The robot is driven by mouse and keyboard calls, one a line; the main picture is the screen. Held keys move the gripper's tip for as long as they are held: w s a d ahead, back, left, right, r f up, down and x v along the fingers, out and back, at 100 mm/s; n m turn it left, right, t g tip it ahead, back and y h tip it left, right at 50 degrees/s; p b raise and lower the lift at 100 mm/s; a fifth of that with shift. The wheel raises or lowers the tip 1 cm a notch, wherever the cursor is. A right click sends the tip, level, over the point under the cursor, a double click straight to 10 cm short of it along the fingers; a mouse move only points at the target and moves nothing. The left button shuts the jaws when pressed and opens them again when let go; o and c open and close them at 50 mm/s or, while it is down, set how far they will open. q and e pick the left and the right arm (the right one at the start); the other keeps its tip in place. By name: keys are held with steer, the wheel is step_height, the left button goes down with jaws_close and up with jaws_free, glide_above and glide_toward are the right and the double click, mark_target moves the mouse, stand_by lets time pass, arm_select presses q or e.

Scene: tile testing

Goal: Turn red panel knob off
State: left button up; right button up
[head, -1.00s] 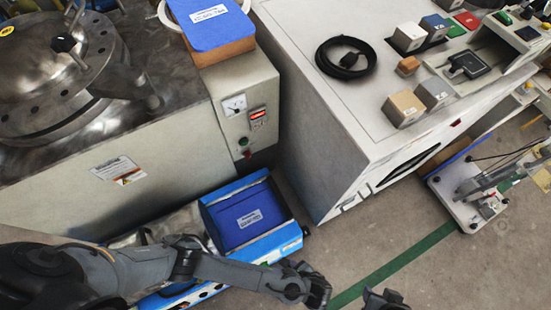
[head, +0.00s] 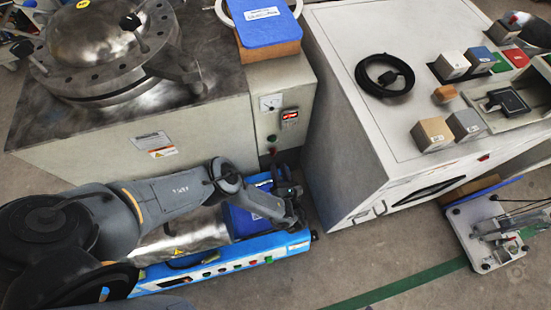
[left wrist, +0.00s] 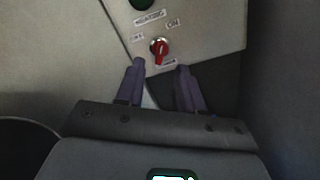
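The red panel knob (left wrist: 159,50) shows in the left wrist view on a pale panel, with small labels around it, one reading ON at its upper right. Its grip bar stands roughly upright in the picture. My left gripper (left wrist: 160,67) is open and empty, its two fingers pointing at the panel just short of the knob, which appears between and beyond the fingertips. In the head view my left gripper (head: 284,176) is low in front of the grey machine's control panel (head: 294,140); the knob is too small to make out clearly there. My right gripper is out of view.
A green button (head: 271,138) sits above the knob's area, near a gauge and red display. A blue machine (head: 225,256) lies below my left arm. A white cabinet (head: 350,150) stands close on the right.

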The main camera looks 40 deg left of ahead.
mark_target(274, 155)
arm_select(q)
steer(key=shift+b+x, duration=0.8)
steer(key=shift+x, duration=1.95)
steer(key=shift+c, duration=0.4)
jaws_close()
